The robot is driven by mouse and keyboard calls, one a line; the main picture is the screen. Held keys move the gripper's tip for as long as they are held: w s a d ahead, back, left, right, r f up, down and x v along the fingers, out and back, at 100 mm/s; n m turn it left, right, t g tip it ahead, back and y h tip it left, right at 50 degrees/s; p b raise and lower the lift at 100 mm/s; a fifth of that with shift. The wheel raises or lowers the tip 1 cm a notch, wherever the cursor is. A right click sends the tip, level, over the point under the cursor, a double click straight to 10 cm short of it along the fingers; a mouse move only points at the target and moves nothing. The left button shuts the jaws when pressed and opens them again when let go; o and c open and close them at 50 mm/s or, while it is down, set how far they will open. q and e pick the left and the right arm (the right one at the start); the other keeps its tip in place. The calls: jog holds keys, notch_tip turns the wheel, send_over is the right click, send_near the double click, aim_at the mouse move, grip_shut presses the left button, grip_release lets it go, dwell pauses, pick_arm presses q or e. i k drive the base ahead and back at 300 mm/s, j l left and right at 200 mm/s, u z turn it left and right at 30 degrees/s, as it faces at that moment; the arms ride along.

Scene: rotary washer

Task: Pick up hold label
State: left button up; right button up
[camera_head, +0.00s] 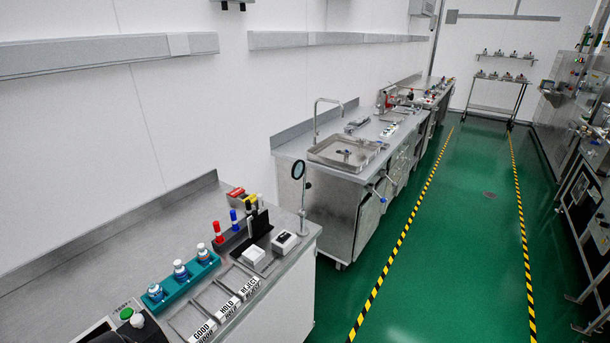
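The hold label (228,306) is a small white piece with black lettering. It sits on the near steel bench at the bottom left, in a row between the good label (203,330) and the reject label (249,288). Each label lies at the front end of a grey rack slot.
A teal rack (180,283) with several small bottles stands behind the labels. Markers (233,216), a white box (253,257) and a magnifier on a stand (299,170) are further along the near bench (110,260). The green floor (455,250) to the right is clear.

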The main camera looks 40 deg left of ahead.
aim_at(253, 197)
jog(key=i+u, duration=0.1)
jog(key=i, duration=0.5)
jog(key=i+l+u, duration=0.1)
jog(key=i, duration=0.45)
jog(key=i+l, duration=0.15)
jog(key=i, duration=0.45)
jog(key=i+u, duration=0.2)
jog(key=u, duration=0.25)
jog(key=i+u, duration=0.2)
jog(key=u, duration=0.25)
jog(key=i+l+u, duration=0.15)
jog(key=u, duration=0.35)
jog(key=i+l+u, duration=0.2)
jog(key=u, duration=0.25)
jog(key=i+l+u, duration=0.1)
jog(key=l+u, duration=0.15)
jog(key=u, duration=0.2)
